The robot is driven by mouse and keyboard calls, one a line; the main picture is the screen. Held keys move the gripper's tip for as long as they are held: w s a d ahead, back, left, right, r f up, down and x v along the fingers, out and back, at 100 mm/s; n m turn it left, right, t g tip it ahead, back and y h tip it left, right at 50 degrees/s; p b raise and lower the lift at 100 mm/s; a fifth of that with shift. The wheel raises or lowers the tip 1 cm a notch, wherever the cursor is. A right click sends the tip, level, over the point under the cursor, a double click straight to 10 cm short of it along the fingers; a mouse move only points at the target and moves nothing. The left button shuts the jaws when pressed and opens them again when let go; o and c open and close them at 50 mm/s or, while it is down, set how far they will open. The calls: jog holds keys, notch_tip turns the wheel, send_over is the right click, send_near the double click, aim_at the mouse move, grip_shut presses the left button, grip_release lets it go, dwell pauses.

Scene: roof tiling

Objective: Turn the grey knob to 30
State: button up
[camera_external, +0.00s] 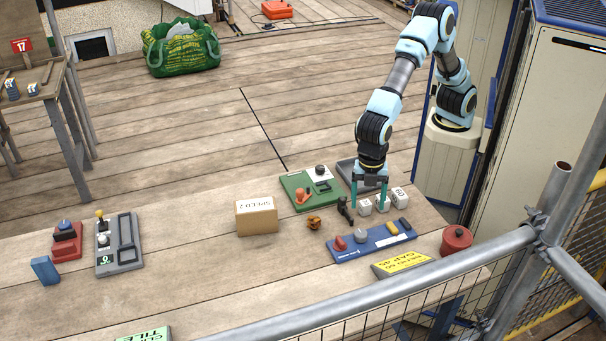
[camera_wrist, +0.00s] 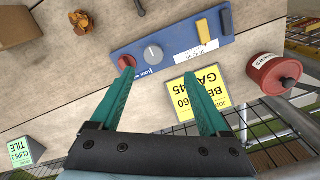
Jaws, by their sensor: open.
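The grey knob (camera_external: 361,236) is a round dial on a blue panel (camera_external: 345,253) that lies on the wooden table. In the wrist view the grey knob (camera_wrist: 153,53) sits a little beyond the gap between my fingertips, with a red knob (camera_wrist: 126,62) to its left. A pale line marks the knob, but its setting is too small to read. My gripper (camera_external: 368,205) is open and empty, with its green fingers pointing down behind the panel in the external view. It also shows in the wrist view (camera_wrist: 158,76), apart from the grey knob.
White numbered blocks (camera_external: 400,197) stand close to my fingers. A green panel (camera_external: 309,189), a cardboard box (camera_external: 256,215), a red canister (camera_external: 456,240) and a yellow sign (camera_external: 401,264) are nearby. A metal railing (camera_external: 400,279) runs along the front.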

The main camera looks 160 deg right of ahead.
aim_at(361, 233)
jog(key=f+p, duration=0.1)
jog(key=f, duration=0.6)
jog(key=w+f+p, duration=0.1)
jog(key=f, duration=0.2)
jog(key=shift+d+f+p, duration=0.3)
jog(key=shift+d+f, duration=0.05)
jog(key=shift+f, duration=0.05)
grip_shut()
